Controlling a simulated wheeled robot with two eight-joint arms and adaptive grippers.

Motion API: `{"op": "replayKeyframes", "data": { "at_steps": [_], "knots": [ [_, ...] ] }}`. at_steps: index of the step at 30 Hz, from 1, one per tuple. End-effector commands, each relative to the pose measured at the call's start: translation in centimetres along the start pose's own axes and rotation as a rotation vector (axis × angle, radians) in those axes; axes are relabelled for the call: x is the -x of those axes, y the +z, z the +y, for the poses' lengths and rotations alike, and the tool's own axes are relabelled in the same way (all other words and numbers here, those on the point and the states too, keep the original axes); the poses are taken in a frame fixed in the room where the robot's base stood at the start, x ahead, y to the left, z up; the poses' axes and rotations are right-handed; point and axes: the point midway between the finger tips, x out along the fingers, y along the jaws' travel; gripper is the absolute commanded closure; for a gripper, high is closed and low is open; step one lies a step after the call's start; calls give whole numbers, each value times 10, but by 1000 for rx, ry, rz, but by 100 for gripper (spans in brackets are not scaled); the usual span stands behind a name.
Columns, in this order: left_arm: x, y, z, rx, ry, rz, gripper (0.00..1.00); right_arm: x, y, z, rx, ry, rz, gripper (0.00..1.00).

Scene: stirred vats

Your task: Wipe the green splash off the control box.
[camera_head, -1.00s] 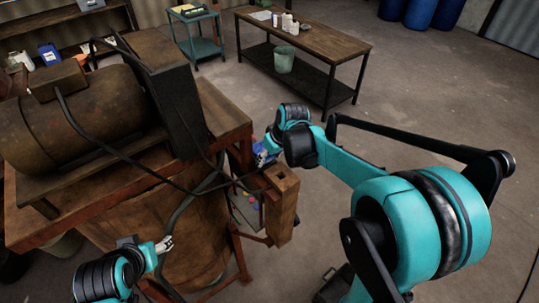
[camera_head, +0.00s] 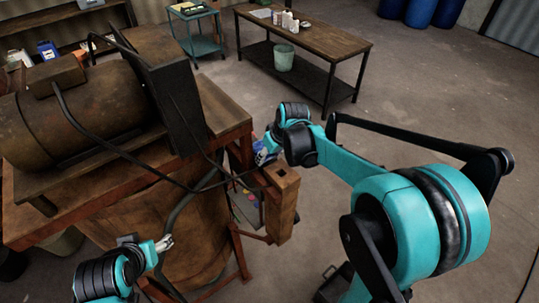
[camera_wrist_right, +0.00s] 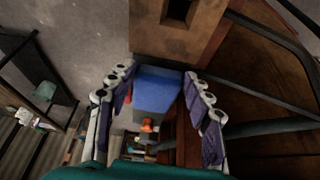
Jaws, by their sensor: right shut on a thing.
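My right gripper (camera_head: 262,158) is beside the post at the near corner of the rusty vat stand. In the right wrist view its two fingers (camera_wrist_right: 160,100) are shut on a blue block-like wiper (camera_wrist_right: 158,90). The control box (camera_head: 246,205), a grey panel with several coloured buttons, shows in part behind the post, below the right gripper. I cannot make out the green splash. Whether the wiper touches the box is hidden. My left gripper (camera_head: 165,244) is low in front of the vat, apart from the box; its finger opening is too small to judge.
The square rusty post (camera_head: 281,205) stands close to the right gripper and covers part of the box. Dark cables (camera_head: 150,165) hang across the vat front. A motor drum (camera_head: 75,115) sits on top.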

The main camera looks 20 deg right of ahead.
Motion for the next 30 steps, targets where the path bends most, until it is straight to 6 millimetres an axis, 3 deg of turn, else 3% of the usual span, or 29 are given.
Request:
{"op": "replayKeyframes", "data": {
  "at_steps": [20,30],
  "knots": [
    [-8,6,0,0,0,0,41,-11,4,0,0,0,0,69],
    [-11,8,0,0,0,0,41,-19,-18,-1,1,0,1,69]
  ]
}}
